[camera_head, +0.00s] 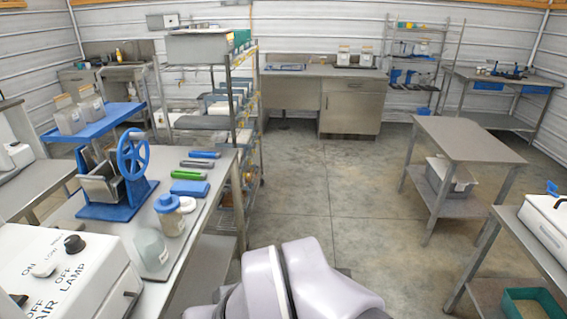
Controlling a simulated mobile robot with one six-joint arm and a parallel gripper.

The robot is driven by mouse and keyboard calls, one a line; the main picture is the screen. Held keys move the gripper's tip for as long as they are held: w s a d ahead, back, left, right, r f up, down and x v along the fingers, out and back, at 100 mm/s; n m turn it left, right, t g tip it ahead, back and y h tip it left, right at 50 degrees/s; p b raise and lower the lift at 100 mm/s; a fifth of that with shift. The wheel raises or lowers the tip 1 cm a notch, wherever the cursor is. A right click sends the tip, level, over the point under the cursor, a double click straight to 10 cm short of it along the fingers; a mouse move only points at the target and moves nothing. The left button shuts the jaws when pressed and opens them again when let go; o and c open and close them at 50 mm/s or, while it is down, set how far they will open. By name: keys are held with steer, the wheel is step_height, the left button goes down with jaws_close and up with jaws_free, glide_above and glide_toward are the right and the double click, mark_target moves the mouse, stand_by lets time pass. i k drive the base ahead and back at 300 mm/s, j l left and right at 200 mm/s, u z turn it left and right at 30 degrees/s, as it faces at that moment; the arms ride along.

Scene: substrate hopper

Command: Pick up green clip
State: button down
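A flat green clip (196,163) lies on the grey table (208,213) at the left. My gripper is not in view. Only pale lilac links of my own arm show at the bottom middle, well to the right of and nearer than the clip.
Near the clips are a blue block (190,188), a blue-lidded jar (170,214), a clear bottle (151,249) and a blue hand-wheel press (117,196). A wire shelf rack (233,110) stands close behind the table. The floor in the middle is clear.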

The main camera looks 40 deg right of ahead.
mark_target(196, 175)
steer(key=z, duration=0.4)
steer(key=u, duration=2.85)
steer(key=z, duration=2.85)
steer(key=i+l, duration=0.35)
steer(key=i, duration=0.3)
steer(key=i+l+u, duration=0.1)
steer(key=i+l, duration=0.25)
steer(key=i, duration=0.35)
steer(key=i+l+u, duration=0.1)
steer(key=i+l, duration=0.3)
steer(key=i, duration=0.25)
steer(key=i+l, duration=0.45)
steer(key=i, duration=0.2)
